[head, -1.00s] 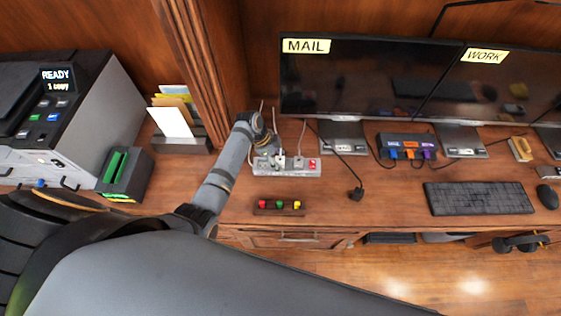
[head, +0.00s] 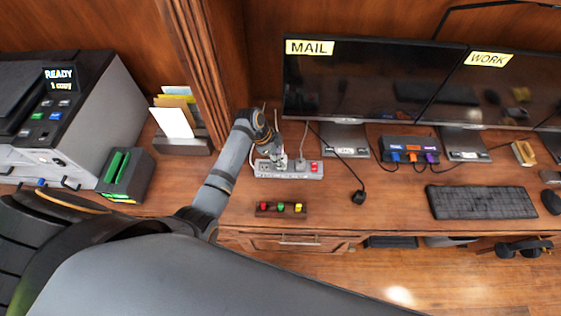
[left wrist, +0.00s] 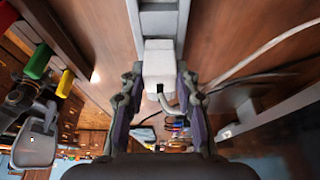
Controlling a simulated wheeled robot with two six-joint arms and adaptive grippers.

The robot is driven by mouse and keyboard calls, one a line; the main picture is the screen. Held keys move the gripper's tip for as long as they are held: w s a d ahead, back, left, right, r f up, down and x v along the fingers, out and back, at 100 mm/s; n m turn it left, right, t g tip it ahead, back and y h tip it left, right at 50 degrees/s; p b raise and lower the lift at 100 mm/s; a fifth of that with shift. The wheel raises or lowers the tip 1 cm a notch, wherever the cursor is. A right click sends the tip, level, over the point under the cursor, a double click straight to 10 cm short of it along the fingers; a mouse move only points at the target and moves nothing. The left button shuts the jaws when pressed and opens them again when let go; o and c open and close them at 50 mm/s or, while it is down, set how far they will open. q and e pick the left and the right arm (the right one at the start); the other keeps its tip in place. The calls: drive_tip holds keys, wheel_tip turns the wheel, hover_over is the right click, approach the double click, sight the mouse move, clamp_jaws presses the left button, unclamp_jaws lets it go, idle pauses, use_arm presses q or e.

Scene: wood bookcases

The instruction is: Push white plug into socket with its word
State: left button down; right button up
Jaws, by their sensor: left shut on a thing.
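My left gripper (head: 279,162) is over the left-middle part of the grey power strip (head: 264,173) on the desk. In the left wrist view its two fingers (left wrist: 160,77) are shut on the sides of a white plug (left wrist: 159,58), with a pale cable curving from it. The strip (left wrist: 160,18) runs beyond the plug there. I cannot tell how deep the plug sits in a socket. Any words on the sockets are too small to read. Another plug with a cable (head: 300,163) is on the strip, left of its red switch (head: 315,167).
A small box (head: 281,209) with red, green and yellow buttons lies in front of the strip. A loose black plug (head: 358,197) lies to the right. Monitors labelled MAIL (head: 310,47) and WORK (head: 487,59) stand behind. A wood post (head: 195,75) is close to the arm's left.

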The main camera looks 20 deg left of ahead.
use_arm(q)
drive_tip(key=s+r+b, duration=0.3)
drive_tip(key=s+r, duration=0.8)
drive_tip(key=s, duration=0.3)
drive_tip(key=p, duration=0.2)
hover_over(263, 168)
drive_tip(key=f, duration=0.8)
drive_tip(key=shift+s+f, duration=0.25)
drive_tip(key=shift+w+f, duration=0.25)
drive_tip(key=shift+f, duration=0.15)
wheel_tip(263, 168, down, 3)
drive_tip(key=shift+a+f+p, duration=0.1)
drive_tip(key=shift+a+p, duration=0.05)
drive_tip(key=shift+p, duration=0.25)
drive_tip(key=shift+f, duration=0.1)
